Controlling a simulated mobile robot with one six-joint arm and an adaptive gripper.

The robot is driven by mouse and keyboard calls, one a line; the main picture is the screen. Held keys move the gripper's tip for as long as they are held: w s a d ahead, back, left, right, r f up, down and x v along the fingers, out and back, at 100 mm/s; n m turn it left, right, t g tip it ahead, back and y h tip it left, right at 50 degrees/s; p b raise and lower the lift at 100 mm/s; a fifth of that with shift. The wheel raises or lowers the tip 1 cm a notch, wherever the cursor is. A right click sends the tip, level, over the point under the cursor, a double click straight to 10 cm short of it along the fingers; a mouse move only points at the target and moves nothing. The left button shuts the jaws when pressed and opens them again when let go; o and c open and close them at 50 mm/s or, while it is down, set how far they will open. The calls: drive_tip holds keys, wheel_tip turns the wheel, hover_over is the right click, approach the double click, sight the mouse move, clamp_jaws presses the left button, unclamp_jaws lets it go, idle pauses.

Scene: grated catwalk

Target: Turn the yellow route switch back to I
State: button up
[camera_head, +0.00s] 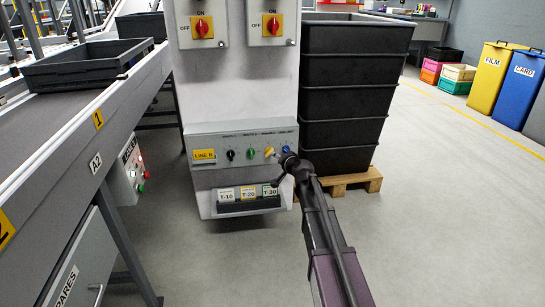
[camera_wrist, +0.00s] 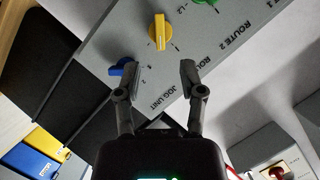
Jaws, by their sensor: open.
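The yellow route switch (camera_head: 269,152) is a knob on the grey control panel (camera_head: 205,140), between a green knob (camera_head: 250,153) and a blue knob (camera_head: 286,149). In the wrist view the yellow knob (camera_wrist: 159,31) stands ahead of my fingertips, its grip bar upright in the picture and oblique to the panel lettering. Its position marks are too small to read surely. My gripper (camera_wrist: 160,76) is open and empty, one finger to each side below the yellow knob, apart from it. The left fingertip lies close to the blue knob (camera_wrist: 122,67) in the picture. In the head view my gripper (camera_head: 287,168) is at the panel's right end.
A black knob (camera_head: 230,155) is at the panel's left. Below hangs a tray with tags (camera_head: 247,195). Two red rotary switches (camera_head: 202,27) sit above. Stacked black crates (camera_head: 350,90) on a pallet (camera_head: 352,182) stand close right. A conveyor (camera_head: 80,120) runs left.

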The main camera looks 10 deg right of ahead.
sight(270, 153)
drive_tip(key=b+x, duration=0.2)
drive_tip(key=x, duration=0.6)
clamp_jaws()
drive_tip(key=shift+d, duration=0.15)
